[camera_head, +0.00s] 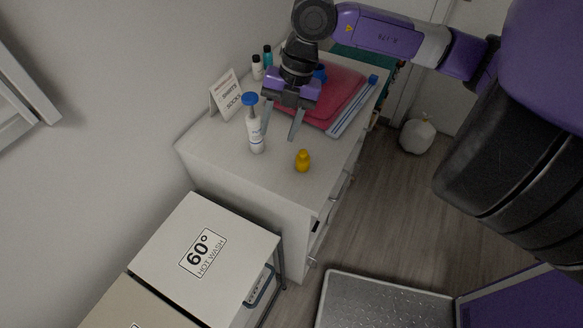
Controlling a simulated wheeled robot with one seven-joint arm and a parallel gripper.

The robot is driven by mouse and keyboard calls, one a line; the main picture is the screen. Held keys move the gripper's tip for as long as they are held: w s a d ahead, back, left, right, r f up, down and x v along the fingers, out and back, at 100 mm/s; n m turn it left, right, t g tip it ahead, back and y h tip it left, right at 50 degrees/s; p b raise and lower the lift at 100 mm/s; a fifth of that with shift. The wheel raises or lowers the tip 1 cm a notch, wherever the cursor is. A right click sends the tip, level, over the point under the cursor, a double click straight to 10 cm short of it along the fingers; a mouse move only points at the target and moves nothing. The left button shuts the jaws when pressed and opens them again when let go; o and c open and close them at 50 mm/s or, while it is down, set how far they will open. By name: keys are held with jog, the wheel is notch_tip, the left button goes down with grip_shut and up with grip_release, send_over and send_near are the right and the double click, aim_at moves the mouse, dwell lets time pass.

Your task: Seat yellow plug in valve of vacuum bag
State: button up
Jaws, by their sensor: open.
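The yellow plug (303,161) stands upright on the pale cabinet top, near its front edge. My gripper (281,134) is open and empty, pointing down, above and behind the plug to its upper left in the picture. The vacuum bag (343,88) lies flat at the far part of the cabinet top, with red contents showing and a blue-edged strip at its right side. A blue round part (320,73), perhaps the valve, shows partly behind my gripper; its opening cannot be made out.
A white bottle with a blue cap (255,130) stands close to my gripper's left finger. A small sign (226,95) and two small bottles (262,64) stand along the wall. The cabinet top (235,165) is clear around the plug. A lower hot-wash box (205,255) stands in front.

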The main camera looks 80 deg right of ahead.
aim_at(303, 152)
jog(key=s+d+m+g, duration=0.1)
jog(key=s+d+f+m+h, duration=0.1)
jog(key=s, duration=0.1)
jog(key=s+d+f+m+g+h, duration=0.1)
jog(key=m, duration=0.1)
jog(key=shift+s+d+f+g, duration=0.1)
jog(key=shift+s+d+g, duration=0.1)
jog(key=shift+d+g, duration=0.1)
jog(key=shift+f+m, duration=0.1)
jog(key=shift+m, duration=0.2)
notch_tip(303, 152, down, 2)
jog(key=shift+a+f+p, duration=0.15)
jog(key=shift+p, duration=0.15)
jog(key=f, duration=0.2)
jog(key=f+p, duration=0.1)
jog(key=f, duration=0.1)
jog(key=shift+s+a+f, duration=0.1)
jog(key=shift+s, duration=0.3)
jog(key=shift+f, duration=0.6)
grip_shut()
